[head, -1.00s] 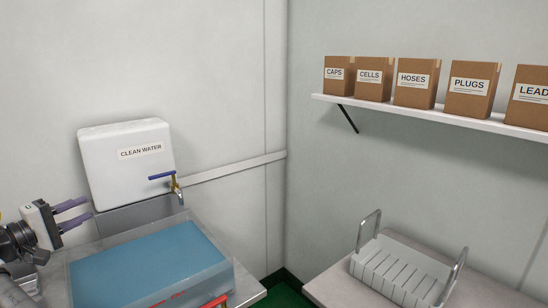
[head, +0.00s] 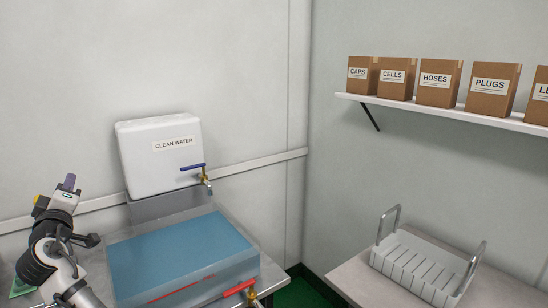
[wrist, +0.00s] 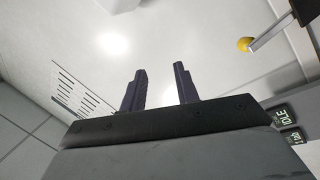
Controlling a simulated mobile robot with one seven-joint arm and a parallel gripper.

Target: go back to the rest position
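My gripper (head: 69,183) is raised at the left of the head view, in front of the wall and left of the blue-topped basin. It points upward there. In the wrist view, the two dark purple fingers of my gripper (wrist: 160,84) stand apart with nothing between them. The gripper is open and touches nothing that I can see. Its fingers partly overlap each other in the head view.
A white clean water tank (head: 160,158) with a blue-handled tap stands behind the blue-topped basin (head: 180,255). A white slotted rack (head: 415,268) stands on the right-hand table. Labelled boxes line a wall shelf (head: 450,112). The wrist view shows small displays (wrist: 285,117) at right.

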